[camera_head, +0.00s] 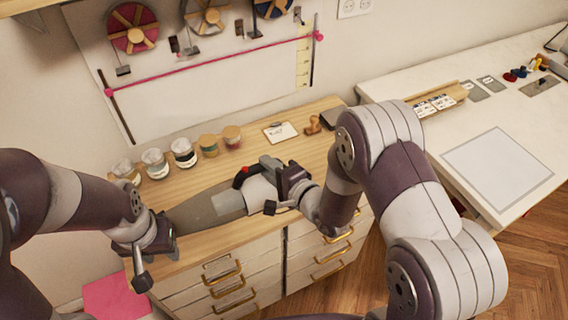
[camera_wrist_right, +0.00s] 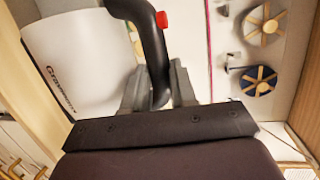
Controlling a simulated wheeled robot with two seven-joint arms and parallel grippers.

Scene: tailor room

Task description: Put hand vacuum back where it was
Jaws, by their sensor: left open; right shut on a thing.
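The hand vacuum (camera_head: 222,200) has a grey-brown nozzle, a white body and a dark handle with a red button. It is over the wooden top of the drawer cabinet (camera_head: 190,247), nozzle towards the left. My right gripper (camera_head: 272,186) is shut on its handle. In the right wrist view the dark handle (camera_wrist_right: 152,45) is between the fingers of my right gripper (camera_wrist_right: 155,88), with the white body to the left. My left gripper (camera_head: 146,262) is open and empty, near the cabinet's front left edge below the nozzle. Whether the vacuum touches the cabinet top is unclear.
Several jars (camera_head: 183,152) stand along the back of the cabinet top, with a white card (camera_head: 280,131) and a small wooden stamp (camera_head: 313,125) right of them. A white table (camera_head: 480,110) stands at the right. Spools hang on the wall board (camera_head: 200,85).

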